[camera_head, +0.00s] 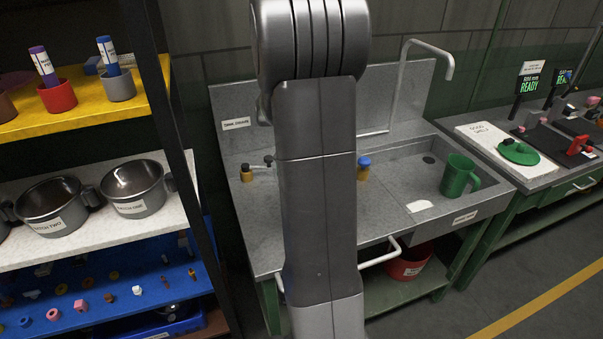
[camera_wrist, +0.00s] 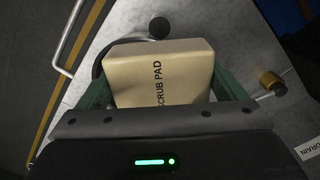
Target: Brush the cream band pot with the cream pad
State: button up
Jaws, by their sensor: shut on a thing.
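My gripper (camera_wrist: 162,84) is shut on the cream pad (camera_wrist: 135,75), a block printed "SCRUB PAD", with a green finger on either side of it. Behind the pad in the wrist view, part of a dark round rim (camera_wrist: 100,66) and a black knob (camera_wrist: 159,25) show above the grey steel counter. The pad hides most of that round thing, so I cannot tell whether it is the cream band pot or whether the pad touches it. In the head view my arm covers this spot, and my gripper and the pad are hidden.
The steel sink (camera_head: 395,180) holds a green mug (camera_head: 459,176) at its right. Brass-coloured fittings stand on the counter, one with a blue top (camera_head: 364,168). A red bucket (camera_head: 408,263) is under the counter.

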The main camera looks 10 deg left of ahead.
jog(key=shift+r, duration=0.65)
jog(key=shift+r+p, duration=0.1)
jog(key=shift+p, duration=0.2)
jog(key=shift+r+p, duration=1.35)
jog(key=shift+r, duration=1.55)
